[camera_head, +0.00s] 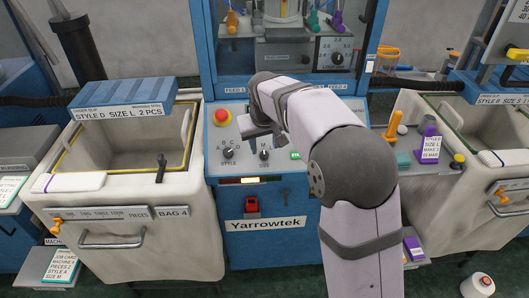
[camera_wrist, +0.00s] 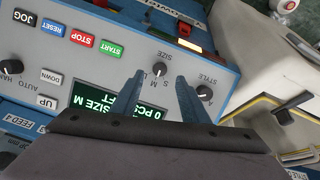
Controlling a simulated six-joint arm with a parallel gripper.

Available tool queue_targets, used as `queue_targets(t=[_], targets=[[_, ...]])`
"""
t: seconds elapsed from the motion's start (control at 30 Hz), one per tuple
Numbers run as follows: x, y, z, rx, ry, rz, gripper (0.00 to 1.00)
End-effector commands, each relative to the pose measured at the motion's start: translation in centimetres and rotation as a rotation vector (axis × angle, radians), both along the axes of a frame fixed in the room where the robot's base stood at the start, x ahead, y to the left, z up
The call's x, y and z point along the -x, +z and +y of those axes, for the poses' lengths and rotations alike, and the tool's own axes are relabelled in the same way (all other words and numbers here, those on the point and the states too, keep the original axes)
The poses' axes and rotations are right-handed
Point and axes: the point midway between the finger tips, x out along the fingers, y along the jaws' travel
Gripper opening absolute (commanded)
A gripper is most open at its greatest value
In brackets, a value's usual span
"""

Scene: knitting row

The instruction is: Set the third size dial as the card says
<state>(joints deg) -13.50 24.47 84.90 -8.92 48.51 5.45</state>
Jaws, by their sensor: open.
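The size dial (camera_wrist: 159,69) is a small dark knob on the blue-grey control panel in the wrist view. It also shows in the head view (camera_head: 264,155), below my arm. Its pointer direction is too small to tell. My gripper (camera_wrist: 160,79) is open, its two blue fingers on either side of the size dial; contact cannot be told. The style dial (camera_wrist: 204,92) sits just beyond the right finger. The green screen (camera_wrist: 118,104) reads "SIZE M", partly hidden by a finger. A job card (camera_head: 62,268) at lower left in the head view shows style A, size M.
A red stop button (camera_head: 222,117) stands left of my gripper. A left bin (camera_head: 75,170) carries the label "STYLE D SIZE L, 2 PCS". A small white card on a purple holder (camera_head: 430,150) stands on the right ledge. Coloured buttons (camera_wrist: 82,40) line the panel.

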Motion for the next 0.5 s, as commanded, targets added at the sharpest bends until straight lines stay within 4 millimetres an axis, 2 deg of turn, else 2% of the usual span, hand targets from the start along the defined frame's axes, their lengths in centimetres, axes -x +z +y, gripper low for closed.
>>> queue_targets(t=[0.3,0.5], targets=[[-1.5,-3.7,-0.2,0.001,0.000,0.004,0.41],[-2.2,-5.3,-0.2,0.001,0.000,0.003,0.41]])
